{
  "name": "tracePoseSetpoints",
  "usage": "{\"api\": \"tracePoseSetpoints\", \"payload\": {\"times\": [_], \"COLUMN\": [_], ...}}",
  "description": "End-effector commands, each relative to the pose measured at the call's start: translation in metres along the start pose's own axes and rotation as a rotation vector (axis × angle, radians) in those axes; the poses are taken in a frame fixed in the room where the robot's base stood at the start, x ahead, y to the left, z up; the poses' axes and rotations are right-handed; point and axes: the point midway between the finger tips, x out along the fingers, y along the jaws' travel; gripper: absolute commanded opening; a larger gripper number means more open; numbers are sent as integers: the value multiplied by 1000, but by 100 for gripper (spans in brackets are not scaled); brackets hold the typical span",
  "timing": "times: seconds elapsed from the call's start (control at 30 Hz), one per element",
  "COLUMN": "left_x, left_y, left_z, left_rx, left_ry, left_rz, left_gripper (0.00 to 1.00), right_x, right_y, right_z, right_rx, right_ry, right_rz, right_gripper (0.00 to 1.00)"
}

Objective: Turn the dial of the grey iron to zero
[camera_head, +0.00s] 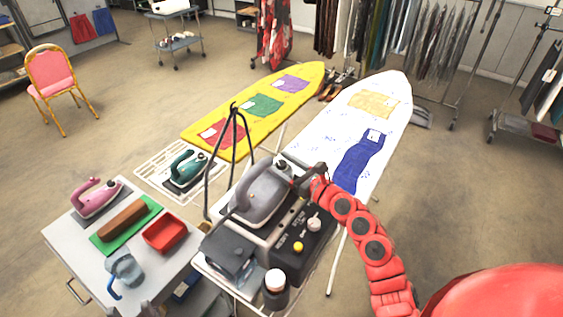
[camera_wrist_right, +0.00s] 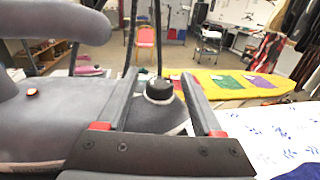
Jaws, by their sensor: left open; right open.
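The grey iron (camera_head: 259,194) rests on the dark steam station at the near end of the white ironing board. In the right wrist view its grey body (camera_wrist_right: 60,115) fills the left side, with a red button on it. Its black dial (camera_wrist_right: 159,89) stands at the iron's front, between the fingers of my open right gripper (camera_wrist_right: 160,79); I cannot tell whether they touch it. The dial's setting is not readable. In the head view the right gripper (camera_head: 303,181) is beside the iron's front, reaching in from the right. My left gripper is not in view.
The dark station (camera_head: 294,240) has knobs and a yellow button. A green iron (camera_head: 187,168) stands by the yellow board (camera_head: 255,105). A grey cart (camera_head: 70,238) on the left holds a pink iron and a red tray (camera_head: 164,233). A black cable rises behind the grey iron.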

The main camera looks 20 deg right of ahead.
Motion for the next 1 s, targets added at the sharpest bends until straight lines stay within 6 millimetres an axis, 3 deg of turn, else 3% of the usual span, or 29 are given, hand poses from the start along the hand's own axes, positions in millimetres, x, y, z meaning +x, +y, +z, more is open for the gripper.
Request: {"api": "tracePoseSetpoints", "payload": {"times": [0.1, 0.47, 0.77, 1.0], "left_x": [0, 0, -7, -47], "left_y": [0, 0, 0, 2], "left_z": [0, 0, 1, 8], "left_rx": [0, 0, 0, 0], "left_ry": [0, 0, 0, 0], "left_rz": [0, 0, 0, 0], "left_gripper": [50, 50, 50, 50], "right_x": [0, 0, 0, 0], "right_y": [0, 0, 0, -1], "right_z": [0, 0, -2, -9], "right_rx": [0, 0, 0, -3], "right_ry": [0, 0, -1, -5], "right_rz": [0, 0, 8, 67], "right_gripper": [66, 1, 0, 0]}}
